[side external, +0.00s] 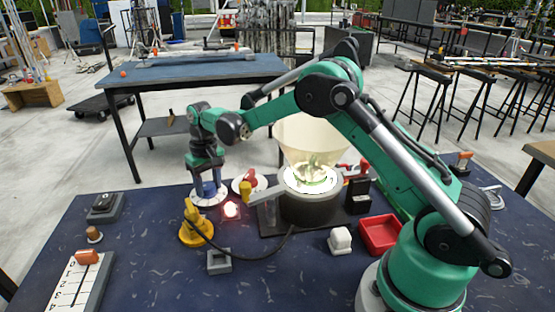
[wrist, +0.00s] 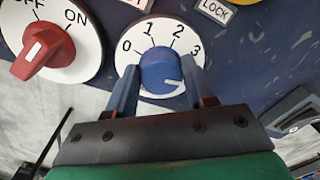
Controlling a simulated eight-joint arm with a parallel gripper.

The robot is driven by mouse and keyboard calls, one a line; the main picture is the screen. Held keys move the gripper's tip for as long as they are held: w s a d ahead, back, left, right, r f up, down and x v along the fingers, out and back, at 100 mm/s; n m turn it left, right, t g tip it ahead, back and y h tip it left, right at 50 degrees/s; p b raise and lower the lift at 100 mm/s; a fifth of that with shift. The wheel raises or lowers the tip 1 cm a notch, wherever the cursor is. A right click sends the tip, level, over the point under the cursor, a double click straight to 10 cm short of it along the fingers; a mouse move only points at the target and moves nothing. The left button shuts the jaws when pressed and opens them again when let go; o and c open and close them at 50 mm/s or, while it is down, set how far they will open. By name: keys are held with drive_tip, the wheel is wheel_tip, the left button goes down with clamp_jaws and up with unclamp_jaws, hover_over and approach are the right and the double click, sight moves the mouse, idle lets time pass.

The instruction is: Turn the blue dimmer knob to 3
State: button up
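The blue dimmer knob (wrist: 160,68) stands on a white round dial (wrist: 148,35) marked 0, 1, 2 and 3. The knob's white mark points right, toward the side of the 3 and a little below that numeral. The fingers' exact contact faces are hidden.
A red OFF/ON knob (wrist: 45,50) is close to the left of my gripper in the wrist view. In the side external view a yellow plug-like piece (side external: 196,224) with a cable, a lit red lamp (side external: 231,210) and a dark round base with a glass funnel (side external: 312,205) stand nearby.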

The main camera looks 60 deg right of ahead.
clamp_jaws()
drive_tip(key=n, duration=0.4)
drive_tip(key=shift+w+d+n, duration=0.1)
drive_tip(key=shift+n, duration=1.7)
drive_tip(key=o, duration=0.7)
unclamp_jaws()
drive_tip(key=shift+g, duration=0.3)
